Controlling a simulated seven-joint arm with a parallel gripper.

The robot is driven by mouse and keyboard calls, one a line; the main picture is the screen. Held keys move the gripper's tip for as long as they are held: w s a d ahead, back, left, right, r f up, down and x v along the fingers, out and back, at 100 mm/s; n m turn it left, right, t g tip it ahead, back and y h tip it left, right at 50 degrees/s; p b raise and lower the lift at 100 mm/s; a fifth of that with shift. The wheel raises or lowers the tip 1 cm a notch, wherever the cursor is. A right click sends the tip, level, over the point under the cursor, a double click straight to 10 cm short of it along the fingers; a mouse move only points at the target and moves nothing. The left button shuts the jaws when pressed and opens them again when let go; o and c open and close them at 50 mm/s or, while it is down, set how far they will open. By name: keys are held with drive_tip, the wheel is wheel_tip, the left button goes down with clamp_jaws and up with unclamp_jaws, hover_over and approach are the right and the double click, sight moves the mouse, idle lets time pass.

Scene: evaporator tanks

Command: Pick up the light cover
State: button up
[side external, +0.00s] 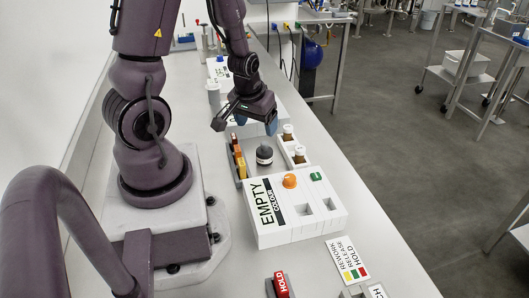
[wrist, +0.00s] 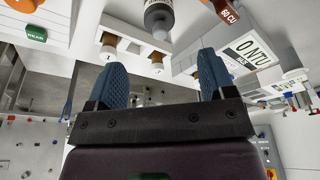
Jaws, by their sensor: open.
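A dark, rounded cap-like piece with a pale band (side external: 264,154), which looks like the light cover, stands upright in a shallow grey tray (side external: 243,144). A dark piece with a whitish band, apparently the same one, shows at the top of the wrist view (wrist: 158,18), partly cut off. My gripper (side external: 245,123) is above and slightly behind it in the side view, apart from it. Its blue fingers are spread wide with nothing between them, as the wrist view (wrist: 163,72) also shows.
Two brown vials (side external: 299,154) stand in white holders right of the cover. Yellow and orange vials (side external: 238,158) line its left side. A white box (side external: 290,212) with an orange knob (side external: 290,181) and a green button (side external: 316,176) stands in front. A red HOLD block (side external: 280,285) is nearer.

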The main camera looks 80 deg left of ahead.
sight(262, 146)
drive_tip(key=x, duration=0.7)
drive_tip(key=shift+w+f, duration=0.1)
drive_tip(key=shift+f, duration=0.05)
drive_tip(key=shift+w+a+x, duration=0.1)
drive_tip(key=shift+x, duration=1.25)
drive_tip(key=shift+w+a+x, duration=0.1)
drive_tip(key=shift+x, duration=1.25)
drive_tip(key=c, duration=0.9)
